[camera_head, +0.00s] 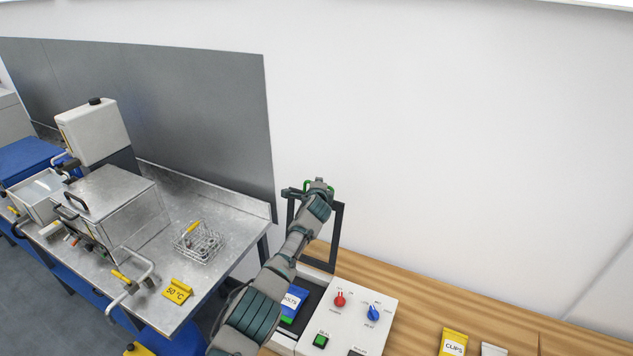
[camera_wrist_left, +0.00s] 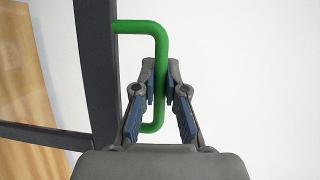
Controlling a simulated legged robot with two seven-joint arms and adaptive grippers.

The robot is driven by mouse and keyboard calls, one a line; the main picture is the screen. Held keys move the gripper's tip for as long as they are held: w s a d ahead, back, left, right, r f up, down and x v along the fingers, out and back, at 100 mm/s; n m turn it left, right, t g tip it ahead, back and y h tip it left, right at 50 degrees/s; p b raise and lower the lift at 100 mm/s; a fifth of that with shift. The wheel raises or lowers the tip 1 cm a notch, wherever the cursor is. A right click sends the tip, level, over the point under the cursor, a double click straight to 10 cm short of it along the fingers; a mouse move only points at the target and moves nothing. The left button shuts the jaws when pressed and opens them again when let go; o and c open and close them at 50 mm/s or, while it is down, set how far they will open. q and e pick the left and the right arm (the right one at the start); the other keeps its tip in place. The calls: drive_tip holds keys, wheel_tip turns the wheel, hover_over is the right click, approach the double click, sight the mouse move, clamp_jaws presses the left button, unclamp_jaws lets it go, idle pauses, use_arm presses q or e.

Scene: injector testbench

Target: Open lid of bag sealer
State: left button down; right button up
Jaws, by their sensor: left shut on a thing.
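The bag sealer (camera_head: 380,300) is a white box with red and blue knobs and a green button on a wooden bench. Its lid, a dark frame (camera_head: 335,240), stands raised, roughly upright, behind the box. A green handle (camera_wrist_left: 160,45) sticks out from the dark lid frame (camera_wrist_left: 96,70) in the left wrist view. My left gripper (camera_wrist_left: 166,92) is shut on the handle, its blue pads on either side of the bar. In the head view my left gripper (camera_head: 313,190) is at the top of the lid. My right gripper is not in view.
A blue bag (camera_head: 293,300) lies in the sealer, partly hidden by my left arm. Yellow (camera_head: 453,342) and white packets stand at the front right of the wooden bench. A metal bench with a steel bath (camera_head: 125,205) and wire basket (camera_head: 198,243) is at left.

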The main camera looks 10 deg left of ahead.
use_arm(q)
drive_tip(key=shift+w+d+f, duration=0.1)
drive_tip(key=shift+w+f, duration=0.05)
drive_tip(key=shift+w, duration=0.05)
drive_tip(key=shift+w+d+f, duration=0.1)
drive_tip(key=shift+w+d, duration=0.1)
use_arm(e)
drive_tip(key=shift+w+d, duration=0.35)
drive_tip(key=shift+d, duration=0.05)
use_arm(q)
drive_tip(key=c, duration=1.2)
unclamp_jaws()
drive_tip(key=shift+d, duration=0.25)
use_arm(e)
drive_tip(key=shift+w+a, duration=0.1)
